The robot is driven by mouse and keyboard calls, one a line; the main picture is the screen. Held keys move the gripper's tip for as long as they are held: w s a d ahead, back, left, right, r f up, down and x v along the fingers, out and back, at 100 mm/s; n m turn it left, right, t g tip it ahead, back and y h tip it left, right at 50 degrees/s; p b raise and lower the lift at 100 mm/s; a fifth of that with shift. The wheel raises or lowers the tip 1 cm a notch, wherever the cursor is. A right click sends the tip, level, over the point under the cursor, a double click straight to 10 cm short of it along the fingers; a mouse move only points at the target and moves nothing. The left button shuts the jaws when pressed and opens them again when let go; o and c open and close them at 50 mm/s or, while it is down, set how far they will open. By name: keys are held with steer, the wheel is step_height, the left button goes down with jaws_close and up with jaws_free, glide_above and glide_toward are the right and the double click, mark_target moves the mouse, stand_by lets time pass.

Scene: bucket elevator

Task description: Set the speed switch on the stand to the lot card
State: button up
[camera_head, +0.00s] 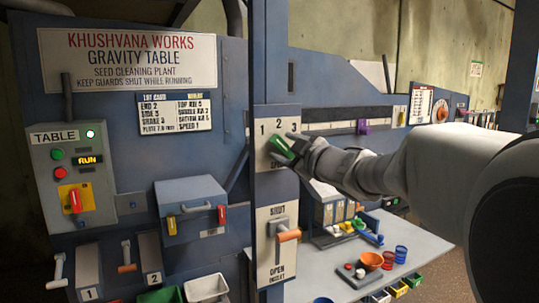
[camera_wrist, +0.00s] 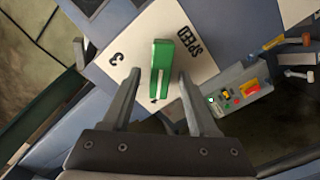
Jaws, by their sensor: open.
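The speed switch is a green handle (camera_head: 281,147) on a pale plate (camera_head: 265,125) marked 1, 2, 3 on the blue stand. In the wrist view the green handle (camera_wrist: 161,70) stands between my finger tips, with gaps on both sides, near the printed 3 and SPEED. My gripper (camera_head: 293,148) is open at the plate and covers part of it. I cannot tell which number the switch points to. The lot card (camera_head: 175,112) hangs on the panel at the left; its last right-hand line seems to read SPEED 1.
Below the switch is an orange-handled lever (camera_head: 287,235) on a SHUT/OPEN plate. A green TABLE control box (camera_head: 72,165) with a red switch stands at the left. A bench (camera_head: 335,285) with bowls and cups is below my arm.

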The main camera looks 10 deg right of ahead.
steer(key=v, duration=1.7)
steer(key=shift+w+r, duration=0.1)
